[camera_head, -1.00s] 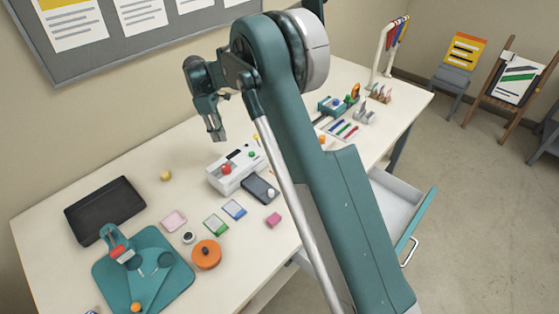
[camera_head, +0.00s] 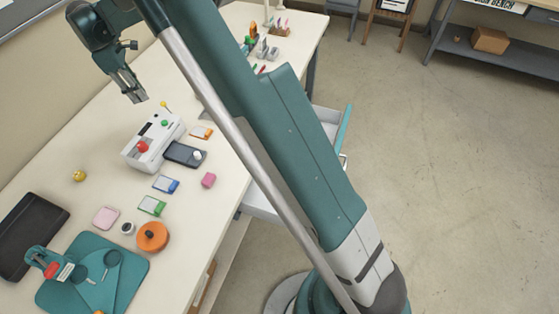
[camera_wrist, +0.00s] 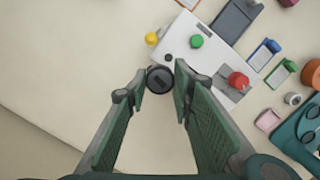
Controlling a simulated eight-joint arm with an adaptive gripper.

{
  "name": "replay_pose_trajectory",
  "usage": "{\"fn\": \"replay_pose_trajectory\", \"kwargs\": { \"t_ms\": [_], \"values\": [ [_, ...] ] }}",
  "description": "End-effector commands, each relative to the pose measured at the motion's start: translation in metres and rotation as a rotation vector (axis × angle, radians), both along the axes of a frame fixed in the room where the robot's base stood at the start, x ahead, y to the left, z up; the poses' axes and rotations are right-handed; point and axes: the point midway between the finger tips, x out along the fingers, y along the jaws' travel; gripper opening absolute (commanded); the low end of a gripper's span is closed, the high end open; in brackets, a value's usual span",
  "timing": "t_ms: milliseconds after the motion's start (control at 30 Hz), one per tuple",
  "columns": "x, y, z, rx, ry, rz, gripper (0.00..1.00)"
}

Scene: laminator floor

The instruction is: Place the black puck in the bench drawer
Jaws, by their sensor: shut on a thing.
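The black puck (camera_wrist: 160,78) is a small dark round disc between my fingertips in the wrist view. My gripper (camera_wrist: 160,82) is shut on it and holds it over the bench, beside the white laminator. In the head view my gripper (camera_head: 136,98) hangs above the bench behind the white laminator; I cannot make out the puck there. The bench drawer (camera_head: 325,121) stands open on the right side of the bench, with a pale inside and a teal front. My arm hides its middle.
The white laminator (camera_head: 140,133) with red and green knobs stands near my gripper. Open floor lies right of the drawer.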

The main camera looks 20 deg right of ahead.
Motion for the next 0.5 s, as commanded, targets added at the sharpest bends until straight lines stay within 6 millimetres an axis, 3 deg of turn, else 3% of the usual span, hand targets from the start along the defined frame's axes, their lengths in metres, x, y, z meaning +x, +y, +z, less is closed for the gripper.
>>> {"fn": "replay_pose_trajectory", "kwargs": {
  "t_ms": [100,500],
  "values": [
    [-0.007,-0.038,0.004,0.000,0.000,-0.035,0.13],
    [-0.044,-0.150,0.017,0.000,0.000,-0.147,0.13]
  ]
}}
